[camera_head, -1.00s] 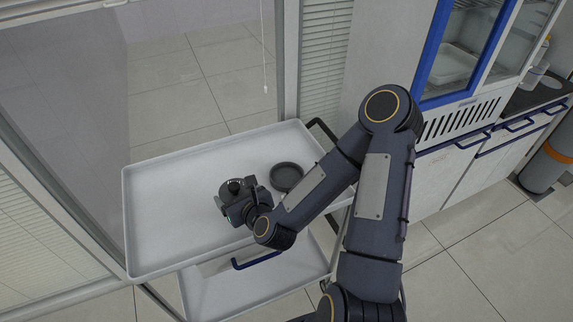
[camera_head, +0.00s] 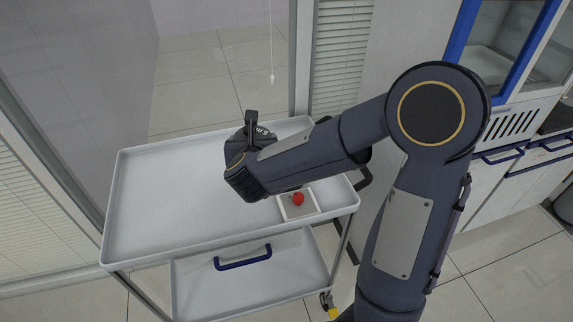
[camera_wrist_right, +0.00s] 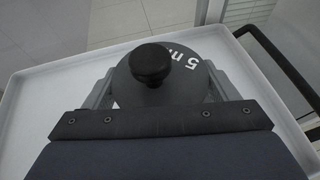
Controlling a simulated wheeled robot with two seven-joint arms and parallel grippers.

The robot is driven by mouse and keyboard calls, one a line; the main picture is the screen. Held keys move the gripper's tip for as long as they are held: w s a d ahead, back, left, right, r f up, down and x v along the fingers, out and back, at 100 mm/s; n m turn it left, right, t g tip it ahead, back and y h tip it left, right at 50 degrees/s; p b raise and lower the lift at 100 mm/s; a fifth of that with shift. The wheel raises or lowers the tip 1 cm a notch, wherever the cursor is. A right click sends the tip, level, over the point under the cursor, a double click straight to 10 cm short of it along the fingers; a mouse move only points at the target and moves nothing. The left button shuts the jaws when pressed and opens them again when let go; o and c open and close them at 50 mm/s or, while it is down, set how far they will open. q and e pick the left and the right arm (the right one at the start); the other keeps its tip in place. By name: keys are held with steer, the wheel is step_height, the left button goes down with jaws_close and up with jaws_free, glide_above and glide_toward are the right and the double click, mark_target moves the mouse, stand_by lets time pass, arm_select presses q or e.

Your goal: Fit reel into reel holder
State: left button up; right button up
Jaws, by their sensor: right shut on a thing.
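My right gripper (camera_wrist_right: 158,82) is shut on the reel, a dark grey disc (camera_wrist_right: 188,80) with white "5 m" lettering and a black knob (camera_wrist_right: 151,62) on top. A finger lies on each side of the disc in the wrist view. In the head view the reel (camera_head: 260,133) shows partly behind the gripper, over the back right part of the cart top. I cannot tell if it touches anything below. My left gripper is not in view.
The white cart top (camera_head: 160,205) has a raised rim, and its left half is clear. A small whitish square tray (camera_head: 303,212) with a red round thing (camera_head: 298,198) sits near its front right. Glass panels stand behind and left; a blue-framed cabinet (camera_head: 462,30) stands right.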

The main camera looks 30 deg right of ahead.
steer(key=d+f, duration=0.6)
steer(key=f, duration=0.1)
steer(key=d+f, duration=0.3)
steer(key=f, duration=0.1)
steer(key=shift+s, duration=0.1)
steer(key=shift+r, duration=0.1)
steer(key=shift+f+b, duration=0.35)
steer(key=shift+b, duration=0.3)
steer(key=o, duration=1.1)
